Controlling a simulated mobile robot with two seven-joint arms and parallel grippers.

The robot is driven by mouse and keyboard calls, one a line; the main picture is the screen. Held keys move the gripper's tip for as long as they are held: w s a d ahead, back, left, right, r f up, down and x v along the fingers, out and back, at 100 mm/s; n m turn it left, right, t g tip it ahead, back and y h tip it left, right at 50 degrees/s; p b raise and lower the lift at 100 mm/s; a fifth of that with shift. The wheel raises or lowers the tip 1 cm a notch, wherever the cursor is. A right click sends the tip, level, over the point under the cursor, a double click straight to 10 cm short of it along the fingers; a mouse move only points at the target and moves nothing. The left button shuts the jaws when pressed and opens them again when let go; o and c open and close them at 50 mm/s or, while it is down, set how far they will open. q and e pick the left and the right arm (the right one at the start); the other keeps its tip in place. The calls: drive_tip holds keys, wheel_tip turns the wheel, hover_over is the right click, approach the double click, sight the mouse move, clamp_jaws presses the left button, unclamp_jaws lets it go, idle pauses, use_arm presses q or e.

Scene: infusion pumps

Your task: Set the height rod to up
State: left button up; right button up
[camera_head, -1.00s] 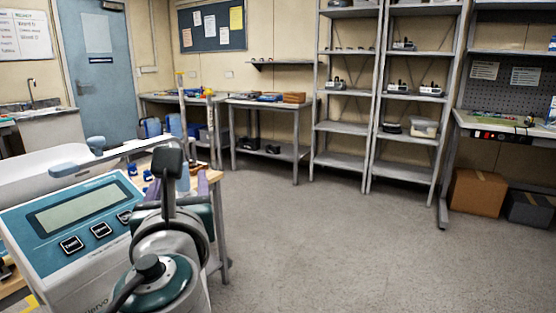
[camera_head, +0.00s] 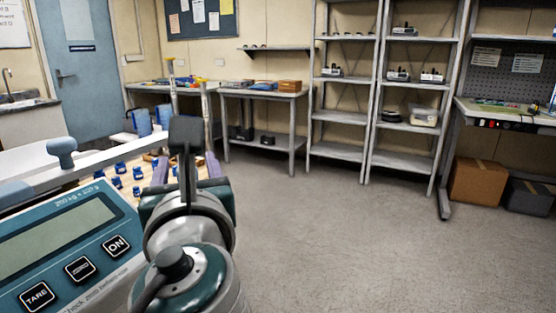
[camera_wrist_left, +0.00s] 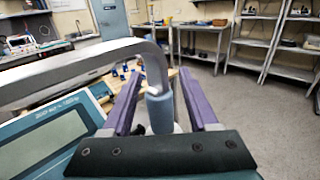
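A grey bar (camera_wrist_left: 75,72) with a blue-grey grip (camera_wrist_left: 158,108) at its bent end crosses the left wrist view; I cannot tell whether it is the height rod. My left gripper (camera_wrist_left: 160,85) has its purple fingers apart, one on each side of the grip, with narrow gaps showing. In the head view my left gripper (camera_head: 186,160) is at lower centre, and its wrist hides the bar's end. The bar (camera_head: 105,164) runs in from the left there. A teal scale panel (camera_head: 75,250) with display and buttons is at lower left. My right gripper is out of view.
Two thin upright poles (camera_head: 172,88) stand behind my gripper. A wooden table (camera_head: 95,188) with small blue items lies beyond the bar. A bench (camera_head: 265,95) and metal shelves (camera_head: 340,115) line the wall.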

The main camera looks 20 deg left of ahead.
use_arm(q)
clamp_jaws()
idle(1.2)
